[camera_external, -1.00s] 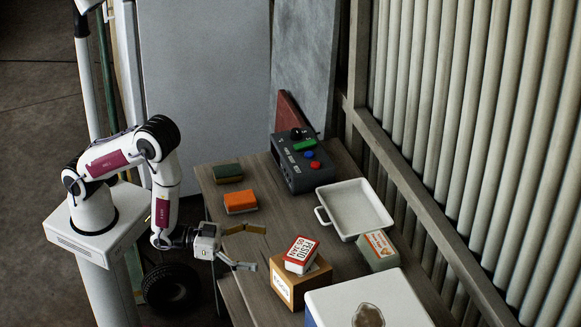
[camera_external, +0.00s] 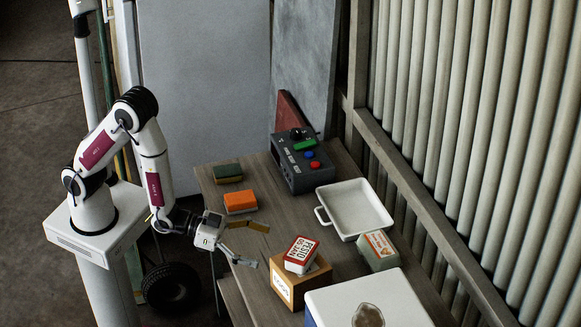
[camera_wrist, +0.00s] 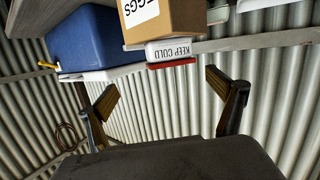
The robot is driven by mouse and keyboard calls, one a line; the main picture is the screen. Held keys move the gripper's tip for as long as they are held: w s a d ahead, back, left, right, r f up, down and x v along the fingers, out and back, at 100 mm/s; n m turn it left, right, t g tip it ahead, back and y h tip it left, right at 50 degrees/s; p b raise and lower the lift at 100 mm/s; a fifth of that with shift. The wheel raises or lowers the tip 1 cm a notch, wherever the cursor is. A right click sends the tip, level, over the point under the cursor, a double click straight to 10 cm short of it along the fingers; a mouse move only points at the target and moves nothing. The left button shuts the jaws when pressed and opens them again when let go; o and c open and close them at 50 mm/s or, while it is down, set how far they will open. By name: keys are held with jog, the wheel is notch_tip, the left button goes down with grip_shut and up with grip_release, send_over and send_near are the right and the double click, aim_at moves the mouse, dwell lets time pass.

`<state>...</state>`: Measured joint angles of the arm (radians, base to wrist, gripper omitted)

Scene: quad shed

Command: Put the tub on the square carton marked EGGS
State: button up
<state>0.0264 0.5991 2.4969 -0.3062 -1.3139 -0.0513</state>
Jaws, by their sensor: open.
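The tub (camera_external: 300,256) is white with a red-rimmed lid marked PESTO 05 JAN. It rests on top of the brown carton (camera_external: 283,292), sitting askew on it. In the wrist view, which is upside down, the carton (camera_wrist: 180,18) shows EGGS lettering, and the tub (camera_wrist: 168,50) lies against its top with KEEP COLD on its side. My gripper (camera_external: 260,246) is open and empty, left of the tub and apart from it. Its spread fingers (camera_wrist: 162,90) point toward the tub and carton.
A white-lidded blue cooler (camera_external: 370,285) stands at the near right, close to the carton. A white dish (camera_external: 352,208), a grey-green box (camera_external: 379,251), a control box (camera_external: 300,160), an orange sponge (camera_external: 240,202) and a green one (camera_external: 228,173) lie on the bench (camera_external: 268,218). Ribbed wall at right.

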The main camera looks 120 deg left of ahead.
jog(key=s+d+r+m+g+h, duration=0.2)
jog(key=s+d+r+g+h, duration=0.4)
jog(key=s+r, duration=0.5)
jog(key=s+r+m+g+y, duration=0.1)
jog(key=s+r+m+g, duration=0.1)
jog(key=s, duration=2)
jog(key=shift+s+d+r+g+y, duration=0.2)
jog(key=shift+r+g+y, duration=0.2)
jog(key=shift+r+g, duration=0.3)
